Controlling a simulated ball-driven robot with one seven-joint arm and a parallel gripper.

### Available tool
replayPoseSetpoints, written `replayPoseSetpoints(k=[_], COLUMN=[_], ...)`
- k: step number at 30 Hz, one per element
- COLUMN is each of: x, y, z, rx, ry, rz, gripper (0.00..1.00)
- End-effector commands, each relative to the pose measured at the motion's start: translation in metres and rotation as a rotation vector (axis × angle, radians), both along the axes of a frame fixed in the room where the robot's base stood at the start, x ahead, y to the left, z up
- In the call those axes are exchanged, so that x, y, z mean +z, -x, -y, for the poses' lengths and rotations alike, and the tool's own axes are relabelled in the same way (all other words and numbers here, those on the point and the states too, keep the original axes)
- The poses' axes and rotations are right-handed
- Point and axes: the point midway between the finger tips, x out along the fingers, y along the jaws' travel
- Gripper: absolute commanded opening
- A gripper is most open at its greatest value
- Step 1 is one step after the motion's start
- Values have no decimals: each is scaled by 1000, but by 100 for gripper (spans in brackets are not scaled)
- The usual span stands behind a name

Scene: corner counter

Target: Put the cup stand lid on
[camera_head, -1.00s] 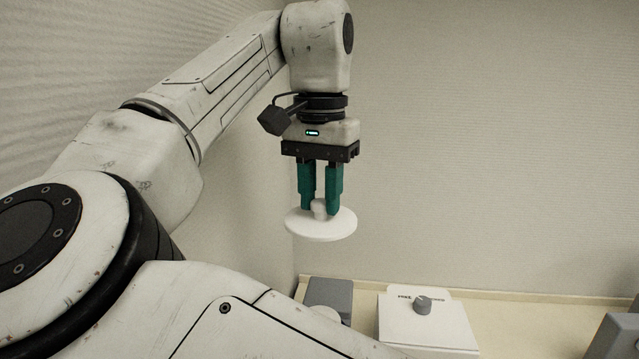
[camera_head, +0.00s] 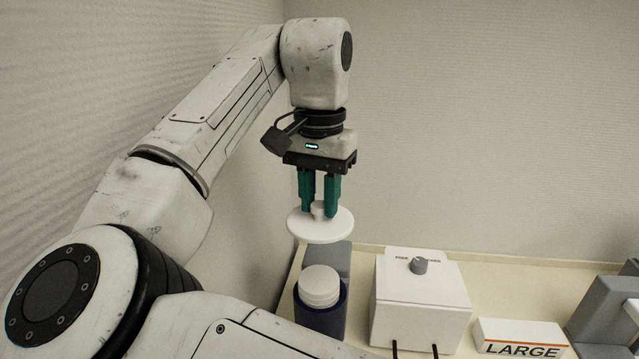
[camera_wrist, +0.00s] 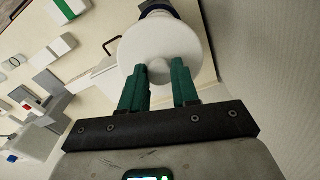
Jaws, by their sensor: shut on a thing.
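My gripper (camera_head: 318,208) is shut on the small knob of a white round lid (camera_head: 320,228) and holds it in the air. In the wrist view the lid (camera_wrist: 160,45) lies across the green fingers (camera_wrist: 160,84). The cup stand (camera_head: 320,317) is a dark blue cylinder on the counter, with a white ribbed stack (camera_head: 319,286), apparently cups, rising out of its top. The lid is above the stack and apart from it, with a clear gap in the head view. In the wrist view the lid hides most of what is beneath it.
A grey block (camera_head: 338,258) is behind the stand. A sign reading LARGE (camera_head: 520,338) and grey machine parts (camera_head: 605,308) are further right. Walls close in at the left and back.

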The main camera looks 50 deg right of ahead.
Motion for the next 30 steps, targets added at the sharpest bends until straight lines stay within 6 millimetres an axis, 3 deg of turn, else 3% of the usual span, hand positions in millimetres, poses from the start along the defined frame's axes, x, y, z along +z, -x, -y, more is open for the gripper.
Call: replayPoseSetpoints(k=[30], x=[-77], y=[0], z=[0], rx=[0], ry=[-1], rz=[0], gripper=[0])
